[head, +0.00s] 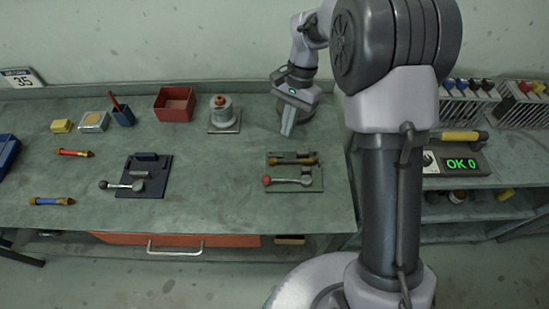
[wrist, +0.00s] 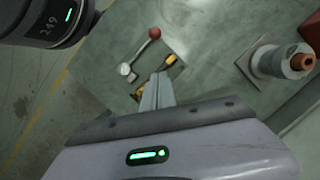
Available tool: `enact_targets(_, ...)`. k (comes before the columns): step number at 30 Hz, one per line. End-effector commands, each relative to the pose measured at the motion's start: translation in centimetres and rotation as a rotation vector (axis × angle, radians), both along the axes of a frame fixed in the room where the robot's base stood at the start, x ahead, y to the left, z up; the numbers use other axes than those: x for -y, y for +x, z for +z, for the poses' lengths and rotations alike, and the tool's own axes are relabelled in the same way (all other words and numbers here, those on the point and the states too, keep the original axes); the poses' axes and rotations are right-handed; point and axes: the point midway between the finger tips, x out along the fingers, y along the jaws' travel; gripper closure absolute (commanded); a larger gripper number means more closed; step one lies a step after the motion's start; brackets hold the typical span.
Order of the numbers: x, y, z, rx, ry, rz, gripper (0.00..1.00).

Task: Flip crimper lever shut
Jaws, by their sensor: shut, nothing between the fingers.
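Two lever devices sit on the green bench; I cannot tell by label which is the crimper. The right one is a green plate (head: 310,186) with a red-knobbed lever (head: 286,181) lying to the left and a brass-coloured piece along its back. The left one is a dark plate (head: 157,188) with a dark-knobbed lever (head: 120,186) also pointing left. My gripper (head: 288,131) is shut and empty, above the bench behind the green plate. In the wrist view my fingers (wrist: 157,82) point toward the red-knobbed lever (wrist: 139,52) and hide part of its plate.
A grey spool on a base plate (head: 223,127) and a red bin (head: 175,104) stand behind. A red-and-yellow cylinder (head: 74,153) and a blue one (head: 52,201) lie at left. A green display reading OK 0 (head: 459,163) is at right. Bench between the plates is clear.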

Motion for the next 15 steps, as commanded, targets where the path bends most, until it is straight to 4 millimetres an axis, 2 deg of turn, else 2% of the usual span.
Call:
enact_targets(5,-0.2,-0.4,-1.5,-0.001,0.001,0.001,1.0)
enact_targets(15,-1.5,-2.2,-8.7,-0.002,0.0,0.0,1.0)
